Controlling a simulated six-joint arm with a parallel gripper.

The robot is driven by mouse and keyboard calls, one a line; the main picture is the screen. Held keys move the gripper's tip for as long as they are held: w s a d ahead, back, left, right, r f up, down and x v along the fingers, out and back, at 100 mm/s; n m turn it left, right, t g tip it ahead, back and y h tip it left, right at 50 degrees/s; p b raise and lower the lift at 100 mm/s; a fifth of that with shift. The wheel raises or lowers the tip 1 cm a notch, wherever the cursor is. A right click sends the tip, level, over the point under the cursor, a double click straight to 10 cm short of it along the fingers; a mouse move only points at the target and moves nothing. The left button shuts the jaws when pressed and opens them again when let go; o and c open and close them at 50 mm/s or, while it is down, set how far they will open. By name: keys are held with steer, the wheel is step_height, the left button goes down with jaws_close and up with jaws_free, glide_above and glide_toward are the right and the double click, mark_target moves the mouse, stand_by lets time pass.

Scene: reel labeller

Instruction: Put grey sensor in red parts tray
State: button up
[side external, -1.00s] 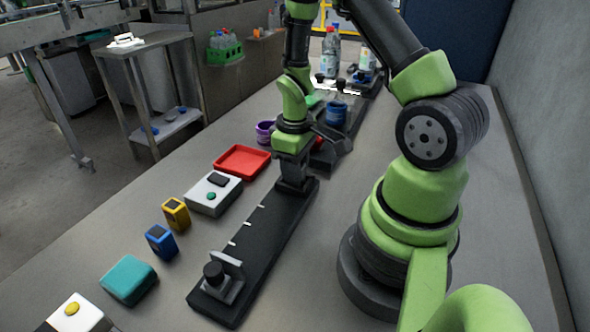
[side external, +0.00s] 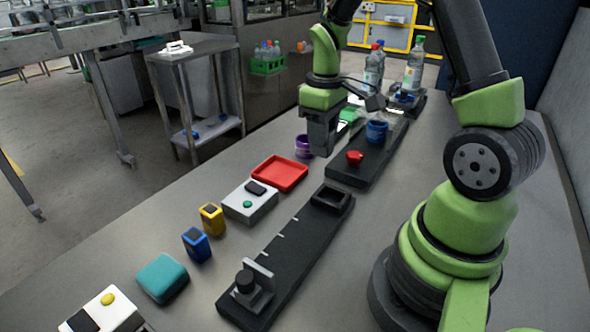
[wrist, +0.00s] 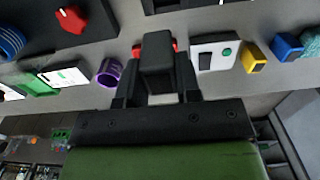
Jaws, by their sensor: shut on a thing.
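The grey sensor (wrist: 157,62) is a dark grey block between the two fingers of my gripper (wrist: 157,88) in the wrist view. In the side view my gripper (side external: 322,140) is shut on it and holds it above the bench; the sensor is hard to tell from the dark fingers there. The red parts tray (side external: 280,174) lies empty on the bench, below and left of my gripper in the picture. In the wrist view the sensor hides most of the tray, and only red edges (wrist: 137,50) show beside it.
A black rail (side external: 285,245) with an empty square socket (side external: 331,199) lies in front. A white box (side external: 250,202), yellow block (side external: 211,219), blue block (side external: 196,245) and teal block (side external: 162,277) line its left. A purple cup (side external: 303,146) stands behind the tray.

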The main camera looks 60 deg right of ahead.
steer(key=w+d+f, duration=0.2)
steer(key=w+d, duration=0.1)
steer(key=w, duration=0.9)
steer(key=f, duration=0.9)
steer(key=shift+w+a+f, duration=0.15)
steer(key=shift+w+f, duration=0.1)
steer(key=shift+f, duration=0.1)
steer(key=shift+f, duration=0.15)
steer(key=o, duration=0.9)
steer(key=shift+o, duration=0.2)
